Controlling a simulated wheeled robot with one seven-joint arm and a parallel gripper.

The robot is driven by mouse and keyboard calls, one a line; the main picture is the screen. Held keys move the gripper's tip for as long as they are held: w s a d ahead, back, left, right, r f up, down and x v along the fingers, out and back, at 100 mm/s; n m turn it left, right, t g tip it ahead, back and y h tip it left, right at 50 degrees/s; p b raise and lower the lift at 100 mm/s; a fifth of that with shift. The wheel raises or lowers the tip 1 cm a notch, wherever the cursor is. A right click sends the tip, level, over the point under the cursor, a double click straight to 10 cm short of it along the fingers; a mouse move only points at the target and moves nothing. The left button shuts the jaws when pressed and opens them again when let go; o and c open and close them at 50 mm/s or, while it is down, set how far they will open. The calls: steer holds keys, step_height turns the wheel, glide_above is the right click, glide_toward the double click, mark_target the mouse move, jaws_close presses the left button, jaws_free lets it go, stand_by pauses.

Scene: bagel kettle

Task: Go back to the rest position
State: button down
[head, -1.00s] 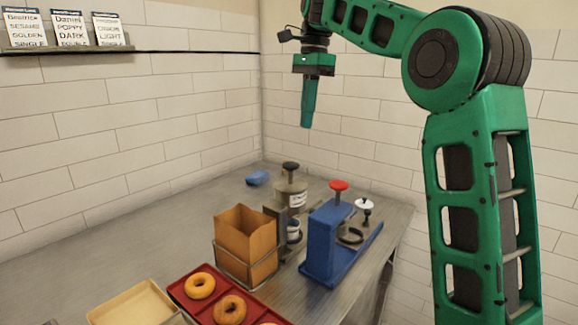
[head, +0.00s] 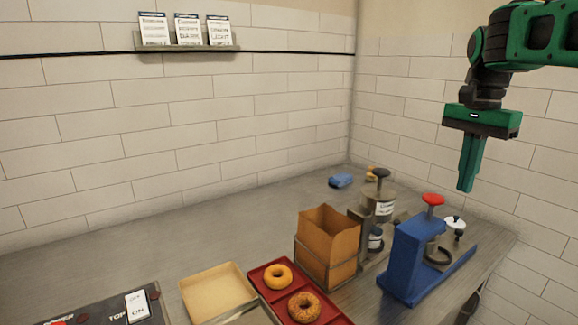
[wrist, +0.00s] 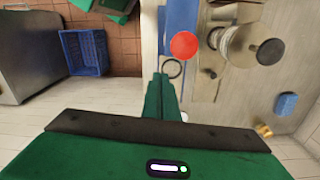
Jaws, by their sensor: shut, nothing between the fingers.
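My gripper (head: 467,180) hangs in the air at the right of the head view, fingers pointing down. It is above and beyond the blue press (head: 415,262) with the red knob (head: 432,200), touching nothing. The fingers are together and empty. In the wrist view my gripper (wrist: 162,82) points toward the red knob (wrist: 184,45) and a dark ring (wrist: 171,68) near the table edge.
The table (head: 150,245) carries a brown paper bag (head: 328,245), a red tray (head: 268,290) with bagels, a cardboard tray (head: 215,292), a metal dispenser (head: 378,204) and a blue cloth-like item (head: 340,180). A blue crate (wrist: 84,52) stands on the floor.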

steer(key=s+d+f+n, duration=0.2)
steer(key=s+f+n, duration=0.1)
steer(key=s+f, duration=0.7)
steer(key=s+d+f+n, duration=0.2)
steer(key=s+f, duration=0.8)
steer(key=s, duration=0.6)
steer(key=shift+f+n, duration=0.2)
steer(key=shift+n, duration=0.4)
